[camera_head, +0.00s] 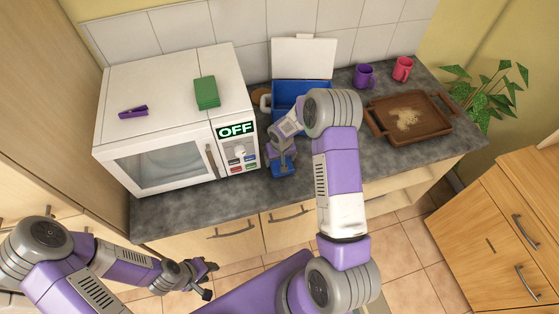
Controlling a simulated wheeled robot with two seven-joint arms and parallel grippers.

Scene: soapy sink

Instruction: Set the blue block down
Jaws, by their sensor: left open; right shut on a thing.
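The blue block (283,169) is at the front part of the grey counter, just right of the microwave. My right gripper (281,158) is shut on it from above. The wrist hides part of the block, and I cannot tell whether its underside touches the counter. My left gripper (205,280) is open and empty, low in front of the cabinets and away from the counter top.
A white microwave (150,90) bears a green block (207,92) and a purple clip (133,112). A blue bin (288,95) stands behind my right arm. A brown tray (440,120), a purple mug (363,75) and a pink mug (402,68) are at right.

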